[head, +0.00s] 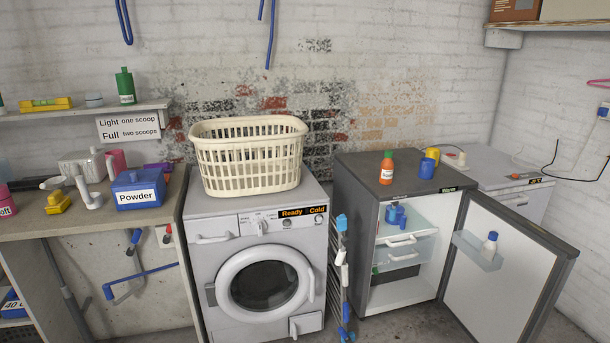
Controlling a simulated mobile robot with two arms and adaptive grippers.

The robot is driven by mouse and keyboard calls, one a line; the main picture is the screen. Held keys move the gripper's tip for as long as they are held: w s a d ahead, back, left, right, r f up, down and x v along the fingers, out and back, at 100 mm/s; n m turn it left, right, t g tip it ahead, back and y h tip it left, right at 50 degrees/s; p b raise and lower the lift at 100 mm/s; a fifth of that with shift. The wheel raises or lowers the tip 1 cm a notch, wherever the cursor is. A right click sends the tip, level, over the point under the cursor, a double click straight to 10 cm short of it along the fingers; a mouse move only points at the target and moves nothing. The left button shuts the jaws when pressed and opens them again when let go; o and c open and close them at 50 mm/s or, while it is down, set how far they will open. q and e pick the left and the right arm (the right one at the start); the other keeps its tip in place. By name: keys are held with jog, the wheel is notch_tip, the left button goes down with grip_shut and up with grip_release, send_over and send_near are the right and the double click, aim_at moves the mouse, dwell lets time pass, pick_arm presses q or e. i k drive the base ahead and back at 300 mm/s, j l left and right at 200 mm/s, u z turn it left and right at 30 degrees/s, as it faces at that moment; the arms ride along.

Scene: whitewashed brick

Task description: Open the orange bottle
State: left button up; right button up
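The orange bottle (386,172) stands upright on the dark top of a small fridge (363,170), right of the middle. It has a green cap (388,154) and a pale label too small to read. The cap sits on the bottle. Neither of my grippers shows in the head view, and nothing touches the bottle.
Blue and yellow cups (427,167) stand right of the bottle. The fridge door (510,265) hangs open to the front right. A cream laundry basket (250,165) sits on the washing machine (262,255). A cluttered counter (85,219) is at left.

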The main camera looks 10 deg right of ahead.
aim_at(387, 165)
jog(key=i+l+u, duration=0.1)
jog(key=i+l, duration=0.6)
jog(key=i, duration=0.15)
jog(key=i+l, duration=0.7)
jog(key=i+u, duration=0.05)
jog(key=i, duration=0.05)
